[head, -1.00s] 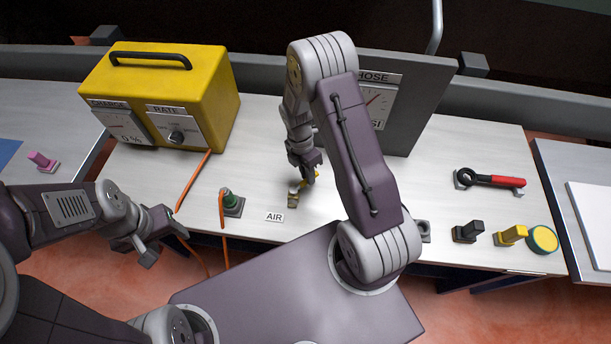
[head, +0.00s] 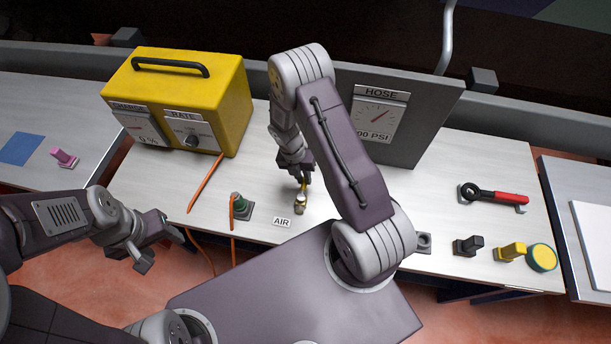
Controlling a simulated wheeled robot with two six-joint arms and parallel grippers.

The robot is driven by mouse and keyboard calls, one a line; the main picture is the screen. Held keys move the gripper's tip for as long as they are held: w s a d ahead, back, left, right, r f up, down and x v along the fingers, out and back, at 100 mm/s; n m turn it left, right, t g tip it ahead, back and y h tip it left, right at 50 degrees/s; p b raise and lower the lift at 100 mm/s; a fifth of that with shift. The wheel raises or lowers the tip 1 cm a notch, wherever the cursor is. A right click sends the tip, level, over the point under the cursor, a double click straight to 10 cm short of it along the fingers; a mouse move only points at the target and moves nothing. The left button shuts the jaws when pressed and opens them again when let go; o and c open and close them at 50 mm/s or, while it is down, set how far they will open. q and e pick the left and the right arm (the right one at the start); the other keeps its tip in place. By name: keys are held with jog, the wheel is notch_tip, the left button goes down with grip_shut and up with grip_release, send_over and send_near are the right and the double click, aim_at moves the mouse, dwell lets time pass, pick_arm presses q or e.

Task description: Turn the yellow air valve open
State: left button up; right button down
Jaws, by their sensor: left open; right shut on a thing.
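The air valve (head: 300,208) is a small brass fitting on the bench, just right of the AIR label (head: 282,222). Its yellow handle (head: 303,187) shows only in part, under my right gripper (head: 302,180). The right gripper reaches down from above and is shut on the handle; its fingertips hide much of it. My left gripper (head: 160,246) is open and empty, in front of the bench's front edge at the left.
A yellow charger box (head: 215,90) stands at the back left, and a grey hose gauge panel (head: 420,120) stands behind my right arm. A green connector (head: 240,206) with an orange cable is left of the valve.

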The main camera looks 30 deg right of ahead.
jog(key=shift+w+r, duration=0.2)
jog(key=shift+w, duration=0.15)
jog(key=c, duration=1.5)
grip_release()
jog(key=shift+o, duration=0.8)
jog(key=shift+s+a+f, duration=0.1)
jog(key=shift+s, duration=0.05)
notch_tip(320, 180, up, 9)
jog(key=w+a+b, duration=0.1)
jog(key=shift+a, duration=0.2)
jog(key=shift+f, duration=0.1)
